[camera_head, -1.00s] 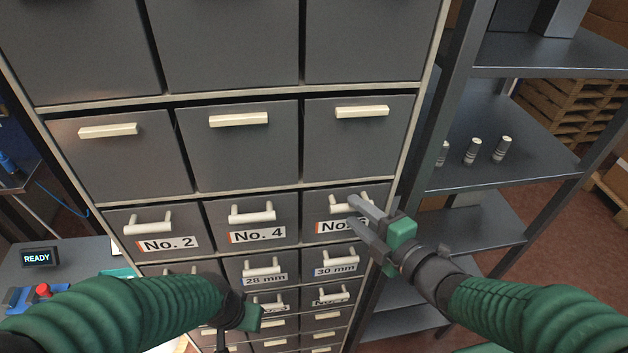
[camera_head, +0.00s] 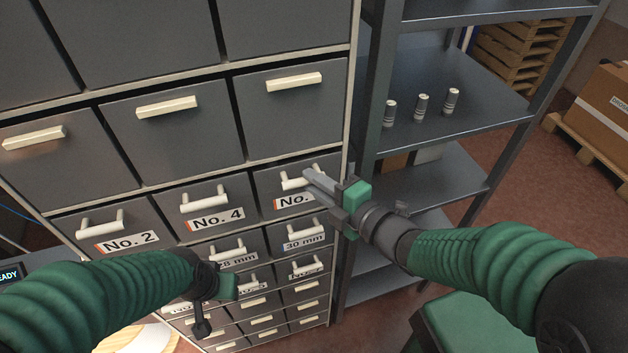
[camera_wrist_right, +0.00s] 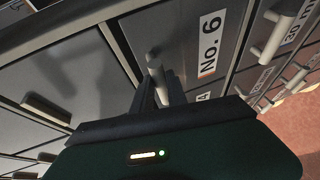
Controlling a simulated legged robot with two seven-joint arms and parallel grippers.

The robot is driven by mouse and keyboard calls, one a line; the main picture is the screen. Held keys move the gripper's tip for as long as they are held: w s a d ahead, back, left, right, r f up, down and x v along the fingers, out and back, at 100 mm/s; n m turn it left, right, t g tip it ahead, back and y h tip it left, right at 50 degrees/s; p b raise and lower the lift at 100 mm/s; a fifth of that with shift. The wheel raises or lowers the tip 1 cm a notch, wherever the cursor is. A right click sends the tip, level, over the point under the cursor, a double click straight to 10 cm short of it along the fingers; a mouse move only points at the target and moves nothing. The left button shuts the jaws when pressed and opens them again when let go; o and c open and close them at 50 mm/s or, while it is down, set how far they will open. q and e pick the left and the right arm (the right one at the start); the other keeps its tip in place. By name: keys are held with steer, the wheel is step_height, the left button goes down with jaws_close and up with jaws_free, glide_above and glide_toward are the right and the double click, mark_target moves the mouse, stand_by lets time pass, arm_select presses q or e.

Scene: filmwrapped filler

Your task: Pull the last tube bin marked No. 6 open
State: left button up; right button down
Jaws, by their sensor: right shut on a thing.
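The tube bin marked No. 6 (camera_wrist_right: 190,42) is a dark grey drawer front with a white label and a pale bar handle (camera_wrist_right: 153,66). In the head view the same bin (camera_head: 268,190) is at the right end of its row, and my fingers hide the label's digit. My right gripper (camera_head: 312,181) is shut on that handle; its fingers also show at the handle in the wrist view (camera_wrist_right: 163,92). The bin front looks about level with its neighbours. My left gripper (camera_head: 212,300) hangs low in front of the cabinet, its fingers not clear.
Bins No. 2 (camera_head: 125,222) and No. 4 (camera_head: 205,200) sit to the left in the same row. Smaller drawers lie below. A metal shelf (camera_head: 470,125) with three small cylinders (camera_head: 421,106) stands close at the right. A green surface (camera_head: 470,325) is at lower right.

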steer(key=shift+w+a, duration=0.1)
steer(key=shift+a, duration=0.45)
arm_select(q)
steer(key=shift+a, duration=0.15)
arm_select(e)
steer(key=shift+f, duration=0.1)
arm_select(q)
steer(key=shift+w, duration=0.1)
arm_select(e)
steer(key=shift+d, duration=0.15)
